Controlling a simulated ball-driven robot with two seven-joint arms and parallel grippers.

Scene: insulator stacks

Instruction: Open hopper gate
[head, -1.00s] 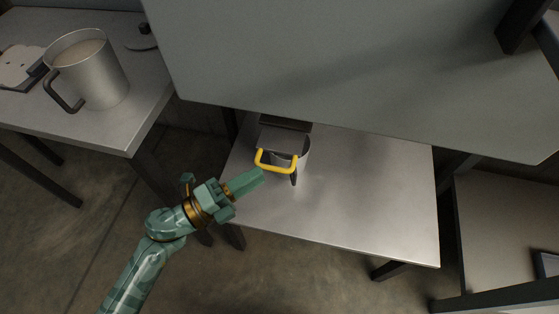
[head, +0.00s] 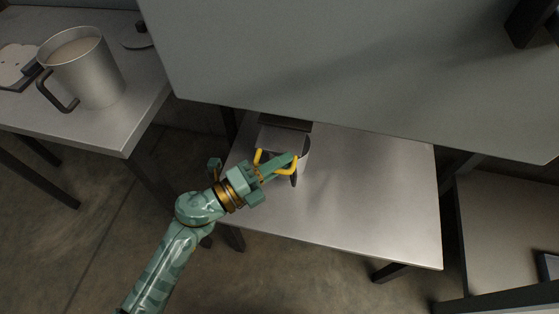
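The hopper (head: 330,65) is the large grey body across the upper part of the head view. Below its lower edge is the gate, a dark grey plate (head: 283,138) with a yellow U-shaped handle (head: 294,170). My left gripper (head: 280,165) is at the handle, and its fingers lie across the handle's opening and hide part of it. I cannot tell whether the fingers touch or grip the handle, or how far apart they are. My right gripper is not in view.
A metal mug (head: 305,150) stands on the low table (head: 375,195), partly hidden by the gate and handle. A larger filled metal jug (head: 88,72) stands on the left table (head: 120,135). A shelf (head: 510,225) is at the right. The low table's right side is clear.

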